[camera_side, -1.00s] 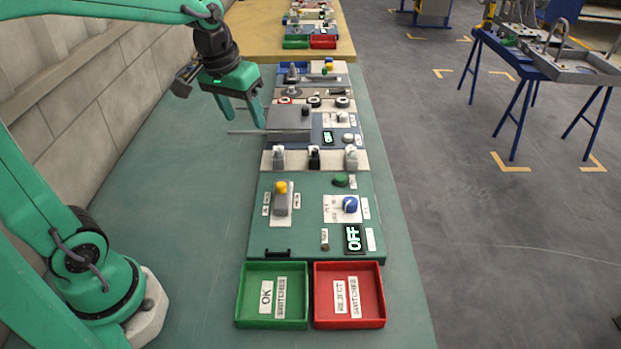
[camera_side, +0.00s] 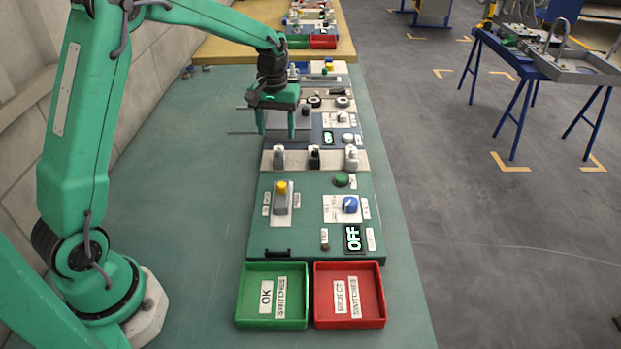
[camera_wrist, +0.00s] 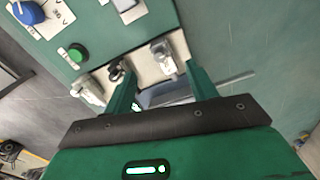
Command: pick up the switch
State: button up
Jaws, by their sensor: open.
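In the wrist view the fingers (camera_wrist: 160,74) straddle a grey gap, with that same switch (camera_wrist: 163,57) just beyond the tips. The middle switch (camera_wrist: 117,72) and the other pale one (camera_wrist: 86,90) lie to its left there.
A green panel (camera_side: 290,230) with a yellow-topped lever (camera_side: 281,198), blue knob (camera_side: 350,205) and OFF display (camera_side: 354,238) lies in front. A green OK tray (camera_side: 241,300) and a red REJECT tray (camera_side: 379,300) are nearest. Grey blocks and knobs sit behind the gripper.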

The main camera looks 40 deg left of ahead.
aim_at(278, 150)
jog(key=shift+f, duration=3.95)
jog(key=c, duration=1.2)
